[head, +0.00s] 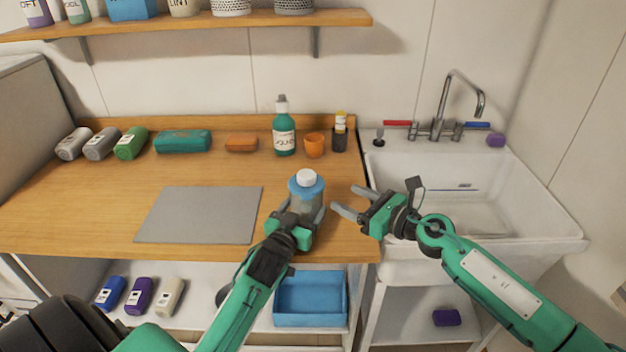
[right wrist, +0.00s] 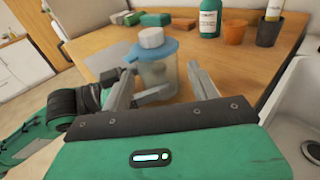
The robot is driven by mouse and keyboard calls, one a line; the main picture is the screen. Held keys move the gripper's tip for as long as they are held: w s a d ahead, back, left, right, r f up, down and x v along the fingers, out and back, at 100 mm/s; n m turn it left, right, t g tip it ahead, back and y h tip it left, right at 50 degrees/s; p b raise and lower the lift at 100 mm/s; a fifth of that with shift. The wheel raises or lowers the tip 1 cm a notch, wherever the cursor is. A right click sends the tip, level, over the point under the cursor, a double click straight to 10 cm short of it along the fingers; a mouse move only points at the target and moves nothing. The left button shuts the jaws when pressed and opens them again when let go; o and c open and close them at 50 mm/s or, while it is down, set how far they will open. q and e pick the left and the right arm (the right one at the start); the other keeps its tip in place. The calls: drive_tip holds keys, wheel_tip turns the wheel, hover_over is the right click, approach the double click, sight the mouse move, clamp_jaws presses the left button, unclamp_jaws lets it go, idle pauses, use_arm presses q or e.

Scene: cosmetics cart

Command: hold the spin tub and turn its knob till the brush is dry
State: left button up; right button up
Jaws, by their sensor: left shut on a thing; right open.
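The spin tub (head: 307,188) stands upright on the wooden counter near its front edge. It has a clear body, a blue lid and a white knob (head: 306,177) on top. My left gripper (head: 304,215) is shut on the tub's body from the front. My right gripper (head: 347,202) is open and empty, to the right of the tub and apart from it. In the right wrist view the tub (right wrist: 158,72) shows beyond the open fingers, with the white knob (right wrist: 151,37) uncovered. I cannot make out a brush inside the tub.
A grey mat (head: 199,214) lies left of the tub. A green bottle (head: 284,132), an orange cup (head: 314,146) and a dark holder (head: 339,137) stand behind it. The sink (head: 540,205) is to the right. A blue bin (head: 310,300) sits on the shelf below.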

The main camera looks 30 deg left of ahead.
sight(313, 181)
drive_tip(key=shift+m+t+y, duration=0.3)
drive_tip(key=shift+m+t, duration=0.3)
drive_tip(key=shift+t, duration=0.2)
drive_tip(key=x, duration=0.3)
drive_tip(key=s+x, duration=0.1)
drive_tip(key=x, duration=0.3)
drive_tip(key=s+r+x, duration=0.1)
drive_tip(key=x, duration=0.3)
drive_tip(key=shift+a, duration=0.25)
drive_tip(key=c, duration=1)
